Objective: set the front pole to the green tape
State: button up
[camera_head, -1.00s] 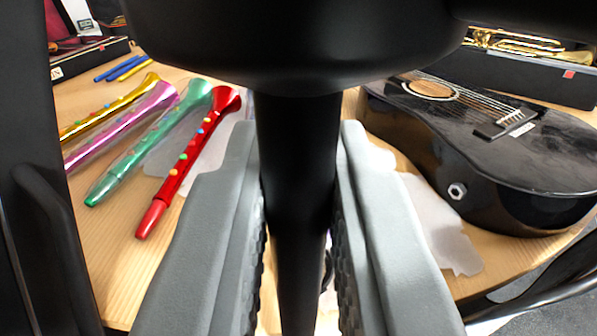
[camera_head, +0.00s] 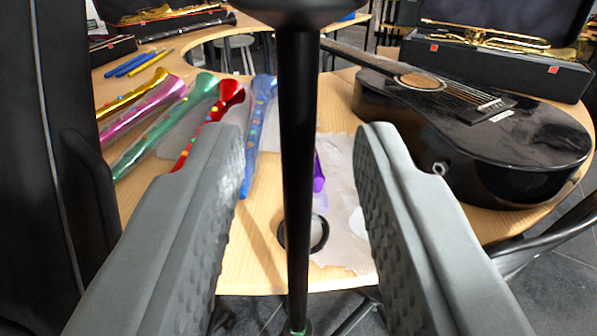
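The front pole (camera_head: 298,215) is a slim black upright that runs down the middle of the view from a wider black part (camera_head: 298,10) at the top edge. A small green band, perhaps the green tape (camera_head: 298,331), shows low on it at the bottom edge. My gripper (camera_head: 301,150) has two grey padded fingers spread wide, one on each side of the pole. Clear gaps show between the pole and both fingers, so it holds nothing. The top of the wider part is out of view.
A wooden table (camera_head: 250,260) behind the pole carries a black guitar (camera_head: 470,140) at right, and red (camera_head: 208,125) and blue (camera_head: 257,130) toy horns among several at left. Black uprights (camera_head: 60,130) stand close at left. A black chair frame (camera_head: 550,235) stands at lower right.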

jog(key=s, duration=1.2)
jog(key=s+a+r+h, duration=0.2)
jog(key=s+a+r, duration=0.8)
jog(key=s+a+r+y, duration=0.1)
jog(key=s+a, duration=0.3)
jog(key=s, duration=0.3)
jog(key=s+a+y, duration=0.1)
jog(key=s+a, duration=0.3)
jog(key=s, duration=0.3)
jog(key=shift+s+a+r+g, duration=0.15)
jog(key=shift+a+r+g, duration=0.15)
jog(key=shift+a+r, duration=0.05)
